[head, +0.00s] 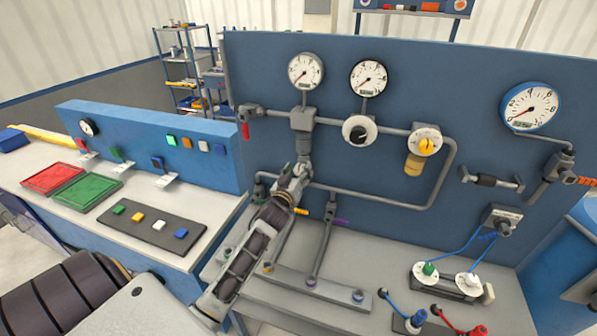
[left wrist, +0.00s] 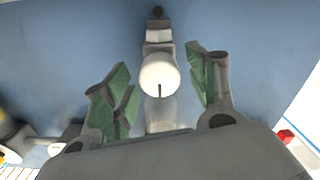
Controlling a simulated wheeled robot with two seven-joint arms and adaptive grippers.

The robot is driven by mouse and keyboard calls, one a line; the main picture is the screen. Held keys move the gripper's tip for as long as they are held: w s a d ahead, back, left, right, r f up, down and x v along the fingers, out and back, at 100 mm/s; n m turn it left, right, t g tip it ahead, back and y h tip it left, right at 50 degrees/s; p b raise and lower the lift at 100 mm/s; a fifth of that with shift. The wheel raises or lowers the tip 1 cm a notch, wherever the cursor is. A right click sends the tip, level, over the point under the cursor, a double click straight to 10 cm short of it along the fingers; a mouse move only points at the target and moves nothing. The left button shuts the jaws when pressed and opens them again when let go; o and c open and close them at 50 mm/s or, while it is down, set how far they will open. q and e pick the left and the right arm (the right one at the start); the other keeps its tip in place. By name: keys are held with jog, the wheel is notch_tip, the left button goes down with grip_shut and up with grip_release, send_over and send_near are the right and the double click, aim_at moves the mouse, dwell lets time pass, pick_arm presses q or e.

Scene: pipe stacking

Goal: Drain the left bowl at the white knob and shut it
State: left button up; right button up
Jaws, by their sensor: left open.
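The white knob (left wrist: 158,74) is round with a dark slot and lies between the fingers of my left gripper (left wrist: 163,88) in the left wrist view. The fingers are open, apart from it on both sides. A translucent part (left wrist: 165,113), seemingly the left bowl, shows beside the knob, partly behind my gripper. In the head view my left gripper (head: 301,170) is raised just below the grey block (head: 303,118) on the blue panel. It hides the knob and most of the bowl there. My right gripper is not in view.
An amber bowl (head: 414,164) hangs under a dial with a yellow knob (head: 426,141). A dial with a black knob (head: 358,131) is nearer. Grey pipes (head: 375,198) run right and below. Gauges (head: 306,71) sit above. A side bench (head: 185,221) stands left.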

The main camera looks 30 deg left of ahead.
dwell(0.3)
pick_arm(q)
jog(key=c, duration=1)
jog(key=shift+c, duration=0.2)
jog(key=shift+m, duration=0.3)
jog(key=m, duration=0.8)
jog(key=shift+w+m, duration=0.1)
jog(key=shift+m, duration=0.2)
jog(key=m, duration=0.4)
jog(key=shift+d+m, duration=0.1)
jog(key=shift+m, duration=0.2)
jog(key=m, duration=0.4)
